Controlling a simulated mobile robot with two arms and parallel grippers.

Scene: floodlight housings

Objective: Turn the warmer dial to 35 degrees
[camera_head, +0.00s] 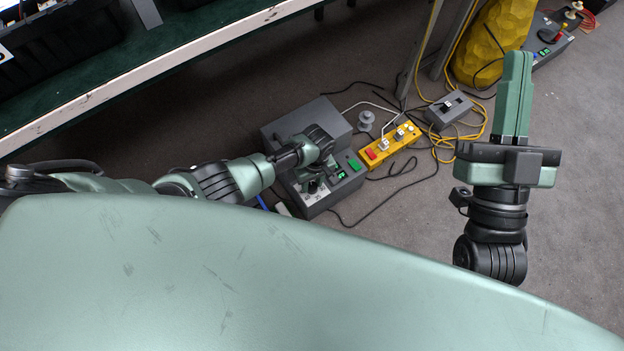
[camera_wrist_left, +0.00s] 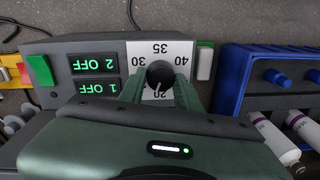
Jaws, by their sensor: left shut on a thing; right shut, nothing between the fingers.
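The warmer (camera_head: 283,124) is a grey box on the floor. Its black dial (camera_wrist_left: 160,74) sits on a white plate marked 20, 30, 35 and 40, which appears upside down in the left wrist view. The dial's white mark appears to point toward 20. My left gripper (camera_wrist_left: 160,82) is shut on the dial, one finger at each side. In the head view my left gripper (camera_head: 312,177) hides part of the warmer's top and front. My right gripper (camera_head: 517,56) is shut and empty, raised at the right, away from the warmer.
Green displays (camera_wrist_left: 95,78) read 1 OFF and 2 OFF, beside a green switch (camera_wrist_left: 40,70). A blue rack (camera_wrist_left: 232,75) with tubes stands close to the warmer. A yellow power strip (camera_head: 388,146), grey switch box (camera_head: 449,109) and cables lie right. A bench edge (camera_head: 160,70) runs upper left.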

